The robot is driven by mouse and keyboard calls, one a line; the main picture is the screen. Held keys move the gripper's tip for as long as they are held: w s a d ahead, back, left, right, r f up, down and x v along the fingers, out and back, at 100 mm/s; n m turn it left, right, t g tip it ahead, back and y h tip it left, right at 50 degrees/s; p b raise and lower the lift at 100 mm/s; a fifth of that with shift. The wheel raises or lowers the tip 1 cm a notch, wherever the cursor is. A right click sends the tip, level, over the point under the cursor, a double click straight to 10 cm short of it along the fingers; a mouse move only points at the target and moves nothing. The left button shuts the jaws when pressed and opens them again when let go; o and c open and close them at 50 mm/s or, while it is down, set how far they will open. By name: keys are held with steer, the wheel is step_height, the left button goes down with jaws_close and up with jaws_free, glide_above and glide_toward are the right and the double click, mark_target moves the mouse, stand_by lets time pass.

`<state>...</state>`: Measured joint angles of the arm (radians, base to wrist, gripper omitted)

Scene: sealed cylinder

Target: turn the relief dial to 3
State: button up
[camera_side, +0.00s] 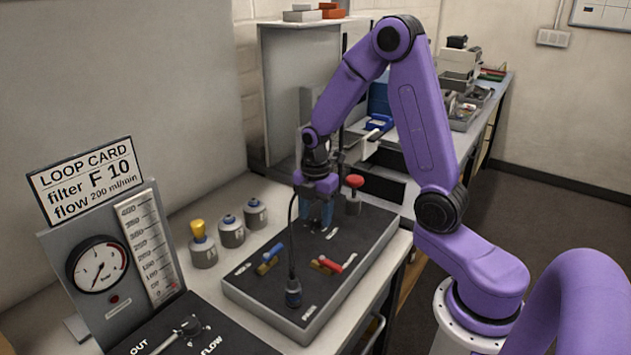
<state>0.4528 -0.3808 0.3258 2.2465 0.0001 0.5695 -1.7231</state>
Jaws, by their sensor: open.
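No dial with a readable relief marking shows. A red-topped knob (354,181) on a grey body stands upright at the back of the black-topped panel (350,243); I cannot tell if it is the relief dial. My gripper (317,222) points down over the back part of this panel, to the left of the red knob and apart from it. Its fingers are open, with bluish tips close to the panel top. What lies right between and behind the fingers is mostly hidden, and I cannot tell whether they touch anything.
A blue-handled valve (274,252) and a red-handled valve (331,265) sit on the panel. A black cable end (293,294) stands in front. Several canisters (231,232) are at left. A gauge (98,266) and loop card (88,181) stand front left. A grey cabinet (285,100) is behind.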

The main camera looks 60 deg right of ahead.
mark_target(315, 221)
step_height(315, 221, up, 17)
steer(key=shift+f, duration=0.2)
steer(key=shift+a, duration=0.1)
stand_by(0.5)
steer(key=s+a+f+m, duration=0.3)
steer(key=s+a, duration=0.6)
steer(key=a, duration=0.1)
steer(key=s+a+f+m, duration=0.1)
steer(key=s+f, duration=0.1)
steer(key=s, duration=0.5)
steer(key=s+a+f+m, duration=0.2)
steer(key=s, duration=0.6)
